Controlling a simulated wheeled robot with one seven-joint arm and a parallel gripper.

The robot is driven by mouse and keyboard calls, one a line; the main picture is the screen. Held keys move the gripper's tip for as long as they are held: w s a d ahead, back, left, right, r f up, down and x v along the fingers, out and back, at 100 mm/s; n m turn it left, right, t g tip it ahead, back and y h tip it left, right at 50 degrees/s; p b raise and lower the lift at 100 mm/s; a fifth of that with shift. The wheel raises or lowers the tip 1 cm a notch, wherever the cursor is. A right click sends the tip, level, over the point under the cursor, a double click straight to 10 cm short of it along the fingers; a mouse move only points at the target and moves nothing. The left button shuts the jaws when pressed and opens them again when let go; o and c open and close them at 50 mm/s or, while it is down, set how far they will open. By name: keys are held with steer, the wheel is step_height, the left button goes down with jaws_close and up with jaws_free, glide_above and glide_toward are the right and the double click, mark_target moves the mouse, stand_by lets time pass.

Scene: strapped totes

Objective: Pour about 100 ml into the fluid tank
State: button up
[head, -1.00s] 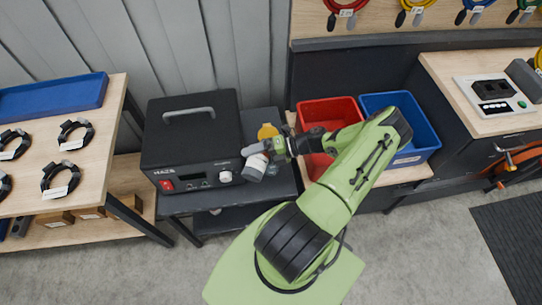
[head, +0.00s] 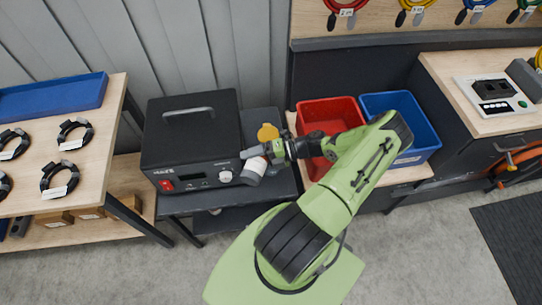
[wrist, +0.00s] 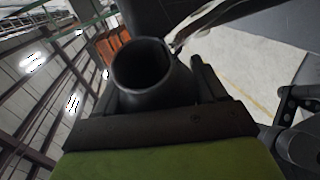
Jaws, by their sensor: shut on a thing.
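A black machine (head: 190,135), lettered on its front with a red switch and a white knob, stands on a dark stand left of my arm. A round yellow cap or lid (head: 268,132) shows beside its right side; I cannot tell whether it belongs to the fluid tank. My gripper (head: 271,152) is shut on a small white-and-grey container (head: 254,170) at the machine's front right corner. The container looks tilted. In the wrist view a dark open round mouth (wrist: 141,68) shows just beyond my gripper.
A red bin (head: 325,112) and a blue bin (head: 415,127) stand right of the machine, beneath and beside my arm. A wooden table (head: 95,135) with coiled black cables and a blue tray (head: 55,97) is at left. Grey floor is clear in front.

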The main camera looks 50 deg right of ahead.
steer(key=shift+f+m, duration=0.15)
steer(key=shift+m, duration=0.15)
stand_by(0.5)
steer(key=shift+s+a+r, duration=0.1)
steer(key=shift+s+r, duration=0.1)
steer(key=shift+r, duration=0.15)
steer(key=shift+s+a+r+n+h+p, duration=0.25)
steer(key=shift+r+n+h+p, duration=0.25)
steer(key=shift+n+h+p, duration=0.4)
steer(key=shift+f, duration=0.2)
steer(key=shift+s+a+r+n, duration=0.1)
steer(key=shift+n, duration=0.3)
steer(key=shift+d+r+n+h+p, duration=0.3)
steer(key=shift+r+n+h+p, duration=0.25)
steer(key=shift+p, duration=0.55)
steer(key=shift+d+f+h, duration=0.1)
steer(key=shift+h, duration=0.15)
steer(key=shift+f+n, duration=0.15)
steer(key=shift+n, duration=0.1)
